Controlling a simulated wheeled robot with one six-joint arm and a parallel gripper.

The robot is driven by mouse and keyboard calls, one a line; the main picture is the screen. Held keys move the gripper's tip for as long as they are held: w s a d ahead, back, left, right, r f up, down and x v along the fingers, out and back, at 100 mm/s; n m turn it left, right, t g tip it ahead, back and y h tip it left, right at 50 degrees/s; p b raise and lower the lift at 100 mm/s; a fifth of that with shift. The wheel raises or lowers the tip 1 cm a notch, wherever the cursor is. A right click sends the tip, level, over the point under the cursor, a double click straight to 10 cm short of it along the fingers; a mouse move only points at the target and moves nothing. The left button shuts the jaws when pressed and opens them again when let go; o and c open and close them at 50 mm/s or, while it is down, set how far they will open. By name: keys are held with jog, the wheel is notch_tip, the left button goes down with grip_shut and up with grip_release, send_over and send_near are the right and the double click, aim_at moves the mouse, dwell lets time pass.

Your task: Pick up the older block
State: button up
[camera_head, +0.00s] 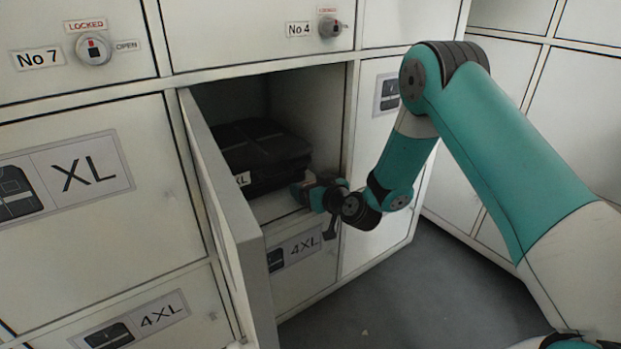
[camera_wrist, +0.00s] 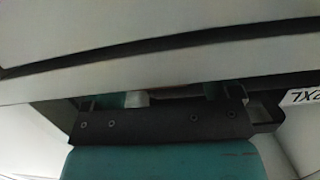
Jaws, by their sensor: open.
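A stack of black folded bundles (camera_head: 262,150) lies inside the open locker compartment. A white XL tag (camera_head: 242,179) shows on its front left. I cannot tell which bundle is the older block. My gripper (camera_head: 303,192) is at the compartment's mouth, just in front of the stack's right end, low near the compartment floor. Contact with the stack cannot be made out. In the wrist view, the gripper's fingers (camera_wrist: 162,97) are apart, with nothing clearly held between them.
The open locker door (camera_head: 222,215) stands to the left of the compartment. A closed door with a 4XL label (camera_head: 295,248) is below. Grey floor (camera_head: 410,300) is clear at the lower right.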

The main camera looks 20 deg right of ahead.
jog(key=shift+p+x, duration=0.55)
jog(key=shift+x, duration=0.3)
jog(key=shift+w+a, duration=0.1)
jog(key=shift+w, duration=0.1)
jog(key=shift+c, duration=0.5)
jog(key=c, duration=0.9)
jog(key=shift+r, duration=0.15)
